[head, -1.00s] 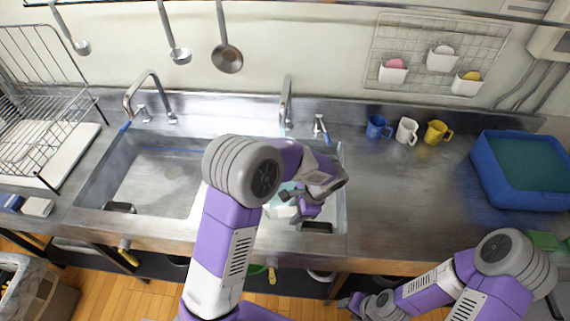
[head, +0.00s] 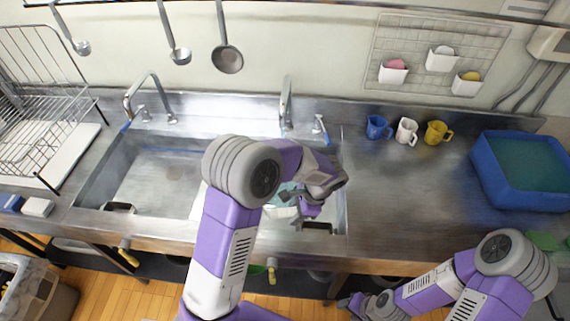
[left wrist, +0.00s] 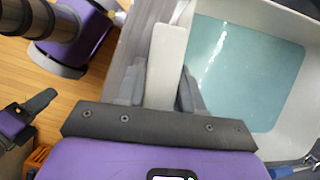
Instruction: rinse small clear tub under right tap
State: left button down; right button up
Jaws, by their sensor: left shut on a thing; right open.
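My left gripper (head: 297,208) is low over the right sink (head: 338,222). The right tap (head: 286,105) stands behind the sink, beyond my gripper. Whether water runs from it cannot be told. My right gripper (head: 352,303) is open and empty at the lower right, in front of the counter.
The left sink (head: 150,185) looks empty. Several mugs (head: 406,131) and a blue tub (head: 497,185) stand to the right. The counter between the right sink and blue tub is clear.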

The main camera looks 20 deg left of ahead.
pick_arm(q)
jog(key=s+d+r+p, duration=0.2)
jog(key=s+r, duration=0.2)
jog(key=shift+s+d+p, duration=0.2)
jog(key=shift+d+p, duration=0.05)
jog(key=shift+p, duration=0.05)
dwell(0.4)
dwell(0.6)
